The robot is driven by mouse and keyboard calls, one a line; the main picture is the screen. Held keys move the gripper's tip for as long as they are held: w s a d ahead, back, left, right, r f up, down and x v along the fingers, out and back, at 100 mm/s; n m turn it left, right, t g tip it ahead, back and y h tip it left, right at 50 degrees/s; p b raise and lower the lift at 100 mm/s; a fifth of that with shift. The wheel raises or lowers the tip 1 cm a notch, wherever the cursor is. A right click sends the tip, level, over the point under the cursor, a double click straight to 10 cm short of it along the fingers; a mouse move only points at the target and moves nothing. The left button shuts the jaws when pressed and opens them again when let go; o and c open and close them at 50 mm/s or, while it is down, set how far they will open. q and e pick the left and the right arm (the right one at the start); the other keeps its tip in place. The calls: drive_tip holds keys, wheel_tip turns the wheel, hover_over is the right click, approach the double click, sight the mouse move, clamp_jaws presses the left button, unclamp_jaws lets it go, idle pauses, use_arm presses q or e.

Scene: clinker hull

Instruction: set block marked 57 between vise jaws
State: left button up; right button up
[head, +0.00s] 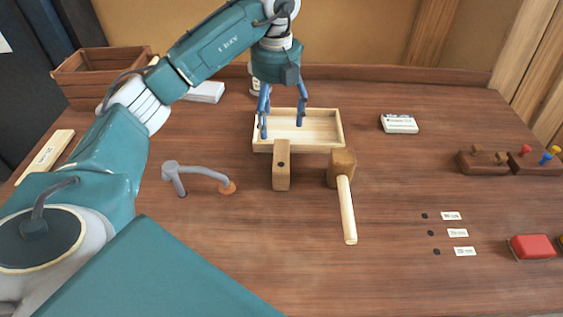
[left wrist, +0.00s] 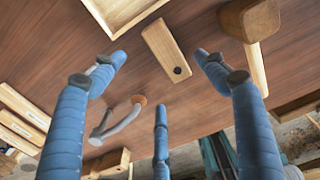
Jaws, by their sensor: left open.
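A wooden block (head: 282,173) with one dark round spot lies on the brown bench, just in front of a shallow wooden tray (head: 335,146). In the left wrist view the block (left wrist: 162,42) lies above and between the spread fingers. I cannot read a number 57 on it. My left gripper (head: 282,123) hangs over the tray area, fingers pointing down, open and empty. Its blue fingers (left wrist: 160,60) are spread in the left wrist view, apart from the block. I cannot make out vise jaws in either view. My right gripper is not in view.
A mallet (head: 346,205) lies right of the block; a grey bent metal tool (head: 205,172) lies left. Dark holes with labels (head: 457,233), a red item (head: 531,247) and peg blocks (head: 485,162) are at right. A crate (head: 95,92) stands back left. The front middle is clear.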

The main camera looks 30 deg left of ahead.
use_arm(q)
drive_tip(key=p, duration=0.1)
hover_over(278, 154)
drive_tip(key=f, duration=0.5)
drive_tip(key=shift+w+a+f, duration=0.15)
drive_tip(key=shift+w+a, duration=0.2)
drive_tip(key=shift+a, duration=0.05)
drive_tip(key=f+p, duration=0.2)
drive_tip(key=f, duration=0.1)
drive_tip(key=s+f+p, duration=0.1)
drive_tip(key=shift+d+f, duration=0.4)
drive_tip(key=shift+w+f, duration=0.1)
drive_tip(key=shift+f, duration=0.25)
drive_tip(key=c, duration=1.4)
drive_tip(key=shift+r, duration=0.1)
clamp_jaws()
